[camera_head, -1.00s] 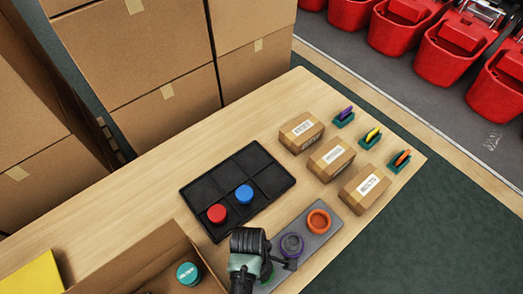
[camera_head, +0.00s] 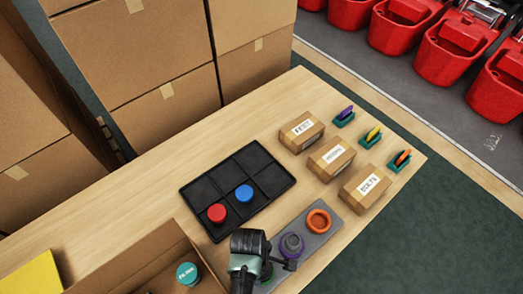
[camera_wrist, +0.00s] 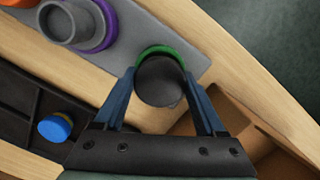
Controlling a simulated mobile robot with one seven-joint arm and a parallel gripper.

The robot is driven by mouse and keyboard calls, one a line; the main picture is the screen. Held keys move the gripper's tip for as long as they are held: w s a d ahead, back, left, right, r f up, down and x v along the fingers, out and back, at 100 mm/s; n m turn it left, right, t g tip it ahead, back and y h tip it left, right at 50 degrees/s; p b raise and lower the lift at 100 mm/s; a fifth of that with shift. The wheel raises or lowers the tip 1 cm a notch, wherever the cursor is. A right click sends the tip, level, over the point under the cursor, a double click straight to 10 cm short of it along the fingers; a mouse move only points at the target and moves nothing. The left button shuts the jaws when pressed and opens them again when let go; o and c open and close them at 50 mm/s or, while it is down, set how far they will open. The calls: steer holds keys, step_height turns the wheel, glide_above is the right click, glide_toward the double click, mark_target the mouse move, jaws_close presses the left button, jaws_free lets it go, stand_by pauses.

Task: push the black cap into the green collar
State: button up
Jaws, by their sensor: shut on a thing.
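The black cap (camera_wrist: 160,84) is between the two blue fingers of my gripper (camera_wrist: 160,92) in the wrist view. The fingers are shut on its sides. The green collar (camera_wrist: 158,50) shows as an arc just beyond the cap, on the grey plate (camera_wrist: 196,52). The cap overlaps the collar in this view and hides most of it. I cannot tell whether the cap is inside the collar or above it. In the head view my gripper (camera_head: 262,272) is over the near end of the plate, and the arm hides most of the collar and cap.
The plate also bears a purple collar (camera_head: 291,246) around a grey piece and an orange collar (camera_head: 319,221). A black tray (camera_head: 198,187) holds red (camera_head: 217,213) and blue (camera_head: 244,194) caps. An open cardboard box (camera_head: 140,254) stands left of my arm.

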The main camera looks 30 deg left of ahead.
steer(key=shift+s+f, duration=0.1)
steer(key=shift+f, duration=0.7)
stand_by(1.2)
